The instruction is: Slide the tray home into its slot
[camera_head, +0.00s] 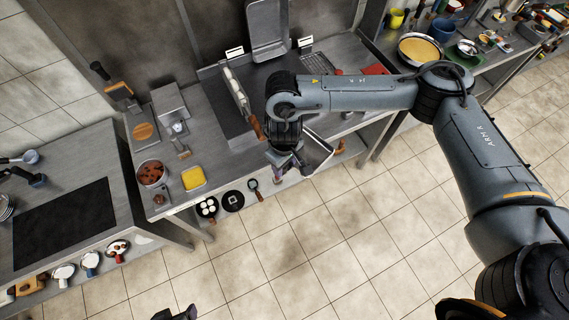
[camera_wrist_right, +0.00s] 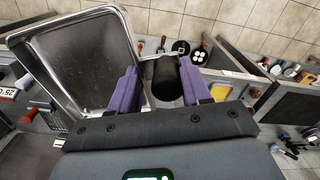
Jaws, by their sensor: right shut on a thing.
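The tray (camera_head: 318,147) is a shallow grey metal pan with a raised rim, seen at the front edge of the middle counter. In the right wrist view the tray (camera_wrist_right: 85,50) fills the upper left, tilted in the picture, and looks empty. My right gripper (camera_head: 287,160) is beside it. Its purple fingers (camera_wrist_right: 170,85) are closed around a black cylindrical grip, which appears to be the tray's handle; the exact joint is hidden. A dark tip at the bottom edge seems to be my left gripper (camera_head: 175,313), mostly cut off. I cannot make out the slot.
A cooktop (camera_head: 65,225) stands left. The tiled floor (camera_head: 330,240) is clear.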

